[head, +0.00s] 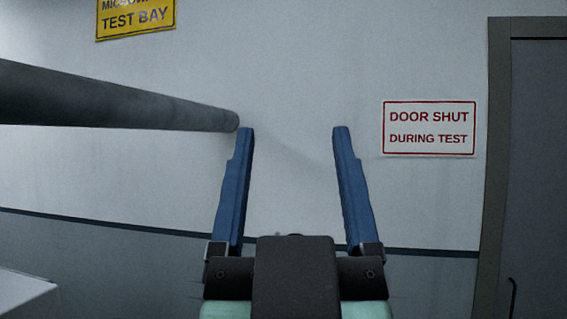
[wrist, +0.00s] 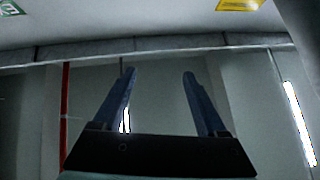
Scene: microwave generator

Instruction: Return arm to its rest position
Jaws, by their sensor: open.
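My gripper (head: 291,130) is raised in front of a pale wall in the head view, its two blue fingers pointing up and spread apart. Nothing is between the fingers. In the wrist view my gripper (wrist: 160,74) also shows both blue fingers spread, with only wall and ceiling areas behind them. My arm behind the gripper is mostly hidden by the gripper's dark body.
A thick dark pipe-like bar (head: 110,100) reaches in from the left, its end appearing close to the left finger; the gap cannot be judged. A door (head: 537,170) is at right, beside a "DOOR SHUT DURING TEST" sign (head: 429,128). A yellow sign (head: 136,18) is above. A pale box-like surface (head: 25,295) is lower left.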

